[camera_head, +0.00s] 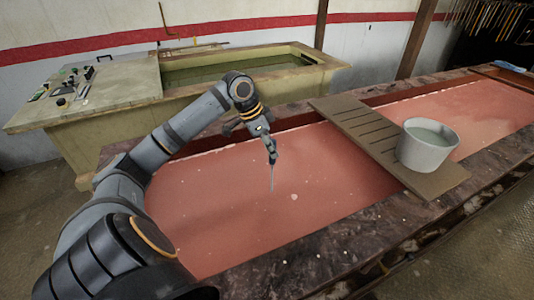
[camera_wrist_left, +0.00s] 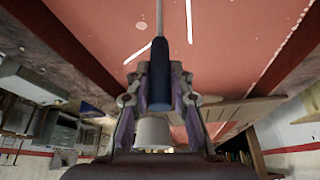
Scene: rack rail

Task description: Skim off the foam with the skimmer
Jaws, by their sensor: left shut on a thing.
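A long vat holds flat red liquid (camera_head: 225,215). Small pale flecks that look like foam (camera_head: 294,197) dot it, and thin pale streaks (camera_wrist_left: 138,51) show in the left wrist view. My left gripper (camera_head: 271,157) is over the middle of the vat, shut on the dark blue handle (camera_wrist_left: 160,75) of the skimmer. The skimmer's thin shaft (camera_head: 272,178) points down to the liquid. Its head cannot be made out. A grey bucket (camera_head: 425,152) with pale liquid inside stands on a slatted board (camera_head: 345,118) across the vat. My right gripper is not in view.
The vat's dark stone rim (camera_head: 345,240) runs along the front. Behind is a second, yellowish tank (camera_head: 280,62) with greenish liquid and a worktop (camera_head: 110,85) bearing small items. A blue cloth (camera_head: 510,66) lies at the far right. The board and bucket stand right of my arm.

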